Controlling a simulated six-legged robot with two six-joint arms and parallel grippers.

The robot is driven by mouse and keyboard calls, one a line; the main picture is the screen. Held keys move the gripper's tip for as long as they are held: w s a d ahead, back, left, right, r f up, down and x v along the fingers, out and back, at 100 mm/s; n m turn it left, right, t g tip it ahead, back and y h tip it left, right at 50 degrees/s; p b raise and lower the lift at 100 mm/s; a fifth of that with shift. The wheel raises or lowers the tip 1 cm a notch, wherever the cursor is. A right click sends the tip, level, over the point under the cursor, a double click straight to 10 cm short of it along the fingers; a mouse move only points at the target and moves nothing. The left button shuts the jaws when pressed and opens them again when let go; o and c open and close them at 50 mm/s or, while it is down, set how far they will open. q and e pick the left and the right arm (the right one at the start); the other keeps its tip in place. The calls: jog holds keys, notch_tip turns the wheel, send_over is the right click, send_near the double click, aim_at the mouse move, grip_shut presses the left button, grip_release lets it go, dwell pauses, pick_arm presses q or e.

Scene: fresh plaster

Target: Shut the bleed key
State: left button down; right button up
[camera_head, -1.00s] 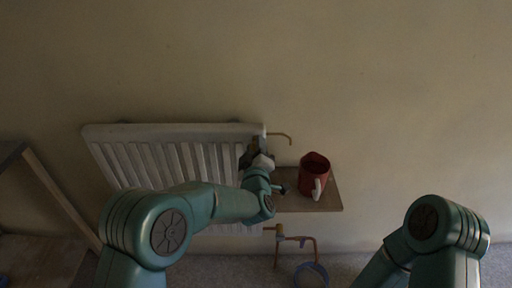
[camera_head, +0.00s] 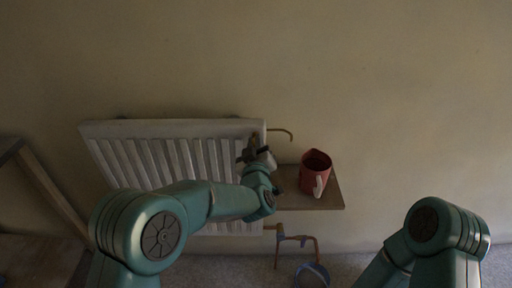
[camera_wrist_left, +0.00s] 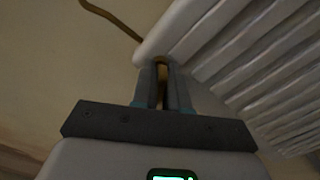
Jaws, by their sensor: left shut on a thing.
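The bleed key (camera_wrist_left: 162,70) is a brass-coloured piece at the end corner of the white radiator (camera_head: 190,128). In the left wrist view it shows between the two fingers of my left gripper (camera_wrist_left: 161,88), which is shut on it. In the head view my left gripper (camera_head: 252,150) is at the radiator's upper right corner, and it mostly hides the key there. The radiator's ribs (camera_wrist_left: 270,65) fill the right of the wrist view. Only part of my right arm shows at the lower right of the head view; its gripper is out of frame.
A thin bent pipe (camera_head: 282,131) leaves the radiator's top right. Copper pipes (camera_head: 297,238) and a blue ring (camera_head: 312,275) are below. The right wall is clear.

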pick_arm(q)
jog(key=m, duration=0.2)
jog(key=shift+m, duration=0.3)
jog(key=shift+m+b, duration=0.3)
jog(key=shift+m, duration=1.3)
jog(key=c, duration=1.2)
grip_release()
jog(key=shift+c, duration=0.2)
jog(key=shift+s, duration=0.1)
jog(key=s+b, duration=0.2)
jog(key=s, duration=1.4)
jog(key=shift+a, duration=0.15)
